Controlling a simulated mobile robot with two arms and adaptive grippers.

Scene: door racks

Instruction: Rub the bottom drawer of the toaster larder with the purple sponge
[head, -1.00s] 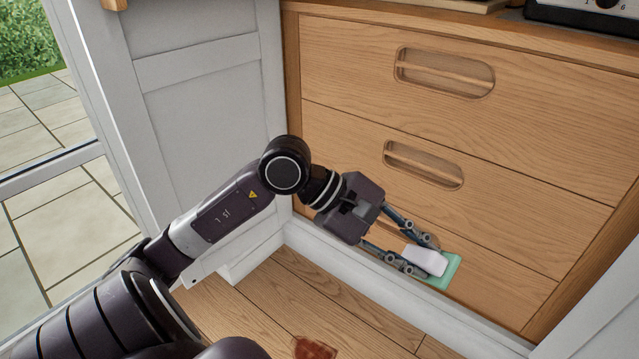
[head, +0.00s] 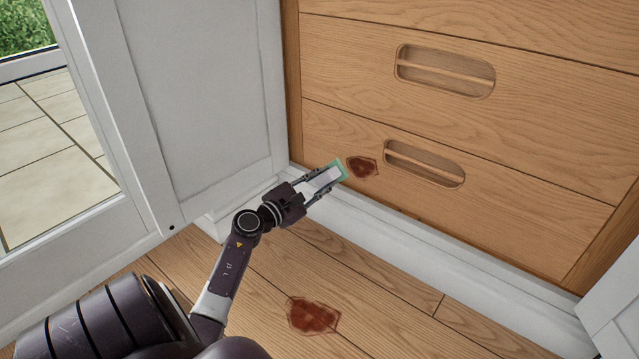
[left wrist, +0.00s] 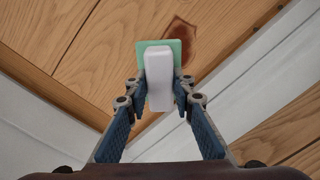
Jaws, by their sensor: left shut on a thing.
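My left gripper (head: 319,185) is shut on a sponge with a white body and a green pad (head: 342,168); no purple shows on it. The sponge also shows between the fingers in the left wrist view (left wrist: 160,78). Its green side faces the wooden bottom drawer (head: 500,212), at the drawer's left part; I cannot tell whether it touches. A red-brown stain (head: 362,167) is on that drawer just right of the sponge, left of the recessed handle. The stain also shows beside the sponge in the left wrist view (left wrist: 181,38). My right gripper is not in view.
Another drawer (head: 360,75) is above. A white plinth (head: 440,248) runs below the drawers. A white panel (head: 195,110) stands close on the left, and another white panel (head: 612,300) is at lower right. A second red-brown stain (head: 313,315) is on the wooden floor.

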